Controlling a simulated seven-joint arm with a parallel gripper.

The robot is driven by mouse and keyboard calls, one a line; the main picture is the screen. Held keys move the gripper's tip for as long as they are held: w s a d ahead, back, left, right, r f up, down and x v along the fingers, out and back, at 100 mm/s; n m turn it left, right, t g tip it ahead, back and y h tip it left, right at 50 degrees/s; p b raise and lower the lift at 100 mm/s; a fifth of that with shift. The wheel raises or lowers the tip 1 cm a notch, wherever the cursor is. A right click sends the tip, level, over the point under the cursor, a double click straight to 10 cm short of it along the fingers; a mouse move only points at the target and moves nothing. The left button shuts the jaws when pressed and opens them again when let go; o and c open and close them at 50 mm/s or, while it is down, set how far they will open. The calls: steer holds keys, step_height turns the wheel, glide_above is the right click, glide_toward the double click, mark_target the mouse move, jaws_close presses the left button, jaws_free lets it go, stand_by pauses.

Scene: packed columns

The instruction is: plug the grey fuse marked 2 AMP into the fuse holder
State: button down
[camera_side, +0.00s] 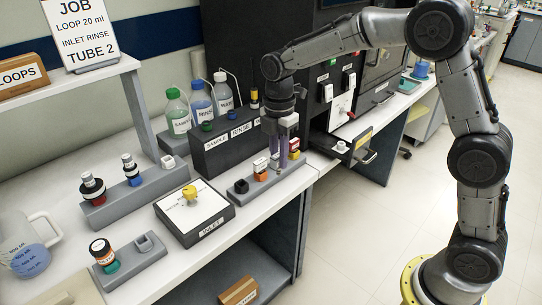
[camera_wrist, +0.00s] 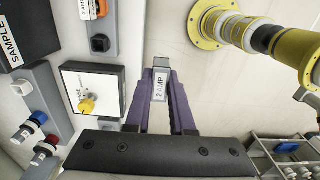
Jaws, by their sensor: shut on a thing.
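The grey fuse marked 2 AMP (camera_wrist: 159,86) is held between the purple fingers of my gripper (camera_wrist: 160,92) in the wrist view, its label facing the camera. In the side view my gripper (camera_side: 279,156) points down over the front of the bench, near a grey rack (camera_side: 242,198) with black, orange and white pieces. The fuse cannot be made out there. I cannot tell for certain which part is the fuse holder. An open black drawer (camera_side: 365,157) with a white round part stands out to the right of my gripper.
The white INLET box with a yellow knob (camera_side: 190,192) lies left of the rack. The dark SAMPLE and RINSE box (camera_side: 222,150) and several bottles stand behind. The floor in front of the bench is clear.

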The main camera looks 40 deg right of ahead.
steer(key=w+d+r+m, duration=0.1)
steer(key=w+d, duration=0.3)
steer(key=d, duration=0.3)
steer(key=w+d+r+m, duration=0.1)
steer(key=w+d, duration=0.3)
steer(key=d, duration=0.4)
steer(key=s+d+f+m, duration=0.2)
steer(key=d, duration=0.9)
steer(key=s+d+f+m, duration=0.2)
steer(key=d+f, duration=0.1)
steer(key=d, duration=0.7)
steer(key=shift+d+f, duration=0.15)
steer(key=shift+d, duration=0.25)
steer(key=shift+f, duration=0.1)
steer(key=shift+f, duration=2.8)
steer(key=shift+f, duration=1.65)
